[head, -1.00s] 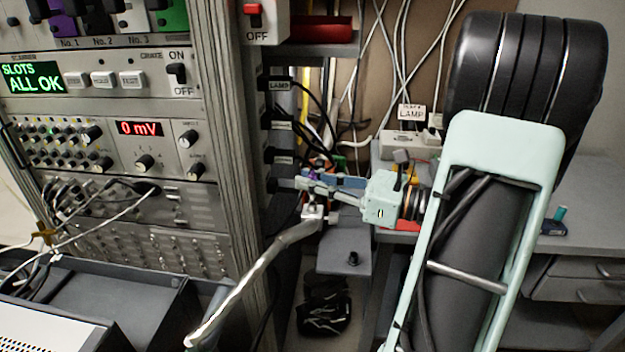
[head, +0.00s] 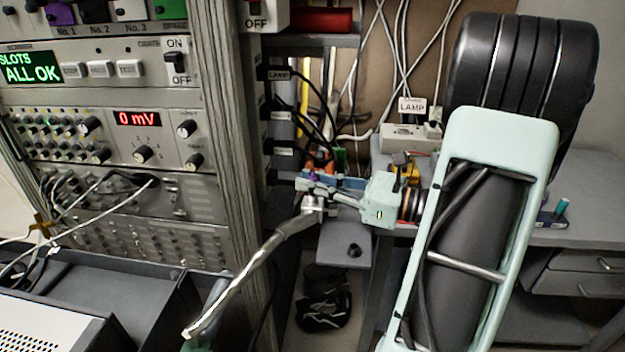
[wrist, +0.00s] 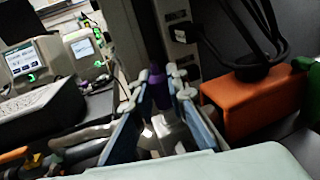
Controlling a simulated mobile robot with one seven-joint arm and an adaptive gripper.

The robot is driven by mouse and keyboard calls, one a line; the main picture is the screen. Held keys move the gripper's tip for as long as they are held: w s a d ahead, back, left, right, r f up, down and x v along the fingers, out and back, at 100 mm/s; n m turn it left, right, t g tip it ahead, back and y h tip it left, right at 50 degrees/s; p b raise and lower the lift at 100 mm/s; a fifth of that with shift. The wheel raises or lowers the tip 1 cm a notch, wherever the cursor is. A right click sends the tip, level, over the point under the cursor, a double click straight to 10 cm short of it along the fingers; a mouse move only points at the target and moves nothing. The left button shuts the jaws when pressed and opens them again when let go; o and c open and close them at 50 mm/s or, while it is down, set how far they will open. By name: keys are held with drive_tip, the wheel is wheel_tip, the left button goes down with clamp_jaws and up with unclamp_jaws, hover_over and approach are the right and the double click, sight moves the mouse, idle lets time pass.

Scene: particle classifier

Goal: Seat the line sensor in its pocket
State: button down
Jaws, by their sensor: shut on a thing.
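My gripper (head: 306,182) reaches left in the head view, level with the lower sockets on the rack's side. Its fingers are closed on a small purple-topped piece (head: 314,176), which seems to be the line sensor. In the wrist view the dark purple piece (wrist: 159,88) stands roughly upright between the fingertips (wrist: 160,98). The lower part of it is hidden by the fingers. Just below the fingertips is the metal end of a bent pipe arm (head: 312,204). I cannot make out the pocket, or whether the piece touches anything below.
The instrument rack (head: 228,130) stands left of my gripper. An orange block (wrist: 240,103) with black cables is close at right in the wrist view. A grey shelf with a black knob (head: 353,250) lies below. A power strip (head: 405,135) and hanging cables are behind.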

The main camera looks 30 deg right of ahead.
drive_tip(key=shift+f, duration=0.25)
drive_tip(key=c, duration=1.8)
unclamp_jaws()
drive_tip(key=shift+d, duration=0.1)
drive_tip(key=v, duration=1.2)
